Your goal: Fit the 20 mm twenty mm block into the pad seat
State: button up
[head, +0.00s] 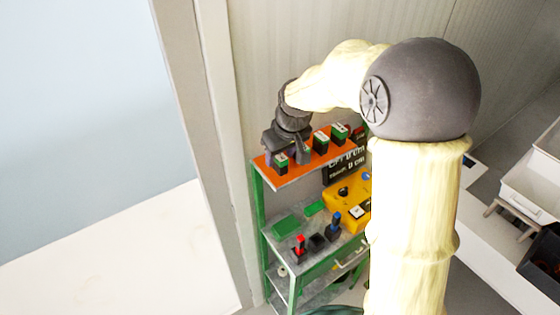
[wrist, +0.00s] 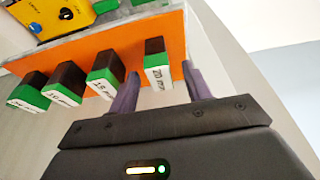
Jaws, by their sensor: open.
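The 20 mm block (wrist: 158,75), black with a green end and a white "20 mm" label, stands at the end of the row on the orange shelf (wrist: 115,45). It also shows in the head view (head: 281,163). My gripper (wrist: 160,70) is open, with one finger on each side of this block. A small gap shows beside the block, and I cannot tell whether either finger touches it. In the head view my gripper (head: 287,150) is over the shelf's left end. I cannot make out the pad seat for certain.
Several similar blocks (head: 320,142) stand along the same shelf. Below, the grey bench top (head: 290,252) holds green plates (head: 287,226), a red-topped part (head: 299,247), a blue-topped part (head: 334,225) and a yellow box (head: 343,208).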

aim_at(281, 156)
grip_shut()
dwell(0.3)
notch_tip(281, 156, up, 10)
jog(key=b, duration=0.2)
jog(key=shift+b, duration=0.4)
dwell(0.3)
